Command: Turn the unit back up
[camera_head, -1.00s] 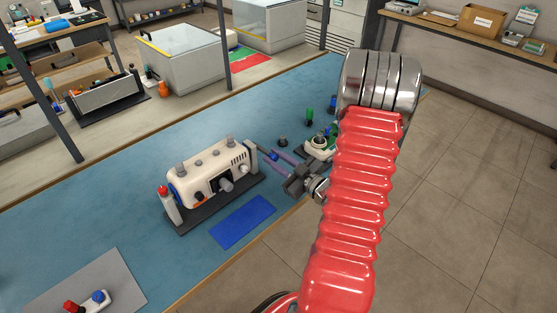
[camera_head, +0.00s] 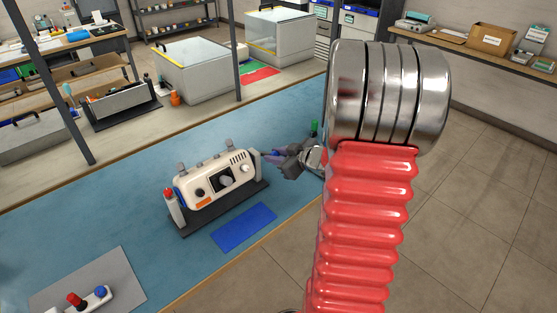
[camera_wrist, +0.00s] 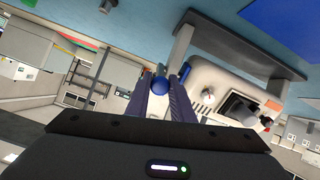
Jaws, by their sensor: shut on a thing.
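The unit (camera_head: 210,188) is a cream box with knobs and a dark panel on its face, held between grey end posts on a dark stand (camera_head: 255,198). In the head view its face leans up towards the camera. In the wrist view the unit (camera_wrist: 222,85) shows at the right, partly hidden by my gripper. My gripper (camera_head: 273,156) is at the unit's right end. In the wrist view my gripper (camera_wrist: 166,82) has its fingers close around a blue ball knob (camera_wrist: 159,85) beside the stand's post. The exact contact is hard to see.
A blue mat (camera_head: 245,228) lies in front of the stand. A grey mat (camera_head: 125,275) with a small box with red and blue knobs is at the lower left. My red arm hides the bench to the right. The blue bench (camera_head: 110,210) left of the stand is clear.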

